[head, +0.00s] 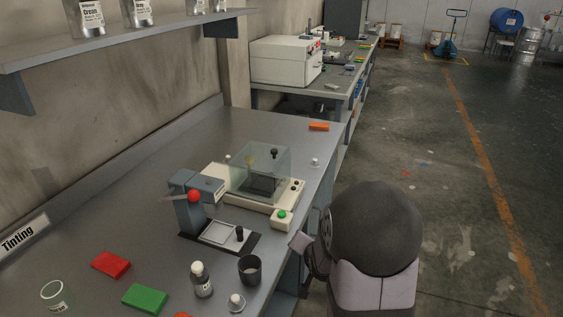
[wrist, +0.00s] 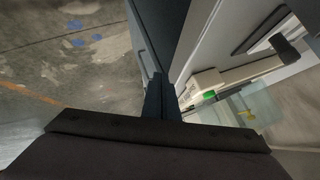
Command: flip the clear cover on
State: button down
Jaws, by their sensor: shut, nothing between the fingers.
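The clear cover (head: 278,160) is a see-through box shape on a cream bench machine (head: 232,195). A dark block and a black knob show through or beside it; I cannot tell how far it is tilted. In the wrist view, part of the clear cover (wrist: 262,106) shows at the right, beyond the machine's edge. A green button (head: 282,213) sits on the machine's front right corner. My gripper (head: 299,242) is at the bench's right edge, in front of that corner and apart from the cover. In the wrist view, its fingers (wrist: 158,100) are together and empty.
A grey press with a red knob (head: 193,196) stands left of the machine. A dark cup (head: 250,269), a bottle (head: 202,280), red block (head: 111,264) and green block (head: 145,298) are nearer. An orange block (head: 319,127) lies behind. The bench's left middle is clear.

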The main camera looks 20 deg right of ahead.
aim_at(261, 166)
jog(key=w+r+m+t, duration=0.3)
jog(key=r+m+t, duration=0.1)
jog(key=r, duration=0.4)
jog(key=w+r+m+t+h, duration=0.1)
jog(key=w+r+m+t, duration=0.3)
jog(key=r, duration=0.5)
jog(key=shift+m, duration=0.8)
jog(key=shift+d, duration=0.15)
jog(key=w+p, duration=0.4)
jog(key=w, duration=0.9)
jog(key=shift+d, duration=0.25)
jog(key=shift+w, duration=0.1)
